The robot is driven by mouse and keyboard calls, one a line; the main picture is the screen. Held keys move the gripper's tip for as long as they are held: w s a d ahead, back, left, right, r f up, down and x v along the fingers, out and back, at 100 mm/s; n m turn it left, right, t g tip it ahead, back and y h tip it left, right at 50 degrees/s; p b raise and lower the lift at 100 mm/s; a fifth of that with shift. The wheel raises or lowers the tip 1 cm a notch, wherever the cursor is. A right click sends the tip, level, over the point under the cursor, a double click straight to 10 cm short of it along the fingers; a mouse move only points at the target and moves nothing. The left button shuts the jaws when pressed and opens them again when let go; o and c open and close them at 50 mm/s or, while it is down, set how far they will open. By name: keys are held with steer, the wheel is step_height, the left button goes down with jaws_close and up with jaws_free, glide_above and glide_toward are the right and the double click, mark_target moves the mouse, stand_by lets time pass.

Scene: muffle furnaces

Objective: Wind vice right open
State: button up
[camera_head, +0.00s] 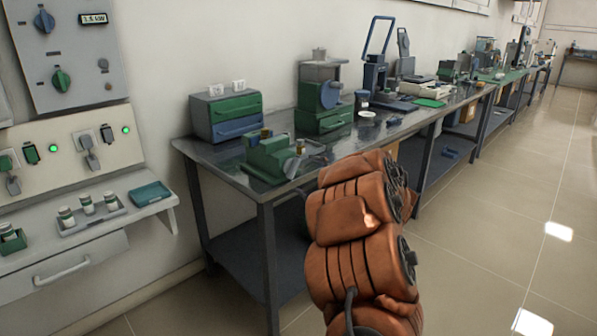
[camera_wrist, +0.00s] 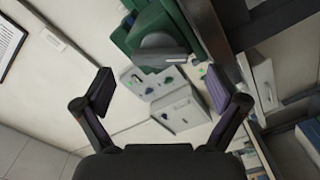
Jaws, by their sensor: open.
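A green vice (camera_head: 268,157) stands on the near left corner of the dark workbench (camera_head: 200,150). A green body with a dark grey rounded part, seemingly this vice (camera_wrist: 150,30), fills the top middle of the wrist view. A grey bar (camera_wrist: 160,58) with a pale end crosses its lower edge. My gripper (camera_wrist: 158,85) is open, its two fingers spread wide, with nothing between them. The bar lies beyond and slightly above the fingertips in that picture, seemingly apart from them. In the head view, my orange arm reaches toward the vice and the gripper is not clearly seen.
A grey-green drawer box (camera_head: 226,117) and a green machine with a grey wheel (camera_head: 323,100) stand behind the vice. A wall shelf (camera_head: 90,220) with small jars is at left. More equipment lines the bench. The floor at right is clear.

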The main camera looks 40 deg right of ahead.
steer(key=s, duration=0.7)
steer(key=shift+s, duration=0.3)
steer(key=shift+w+a+r, duration=0.1)
steer(key=shift+w, duration=0.05)
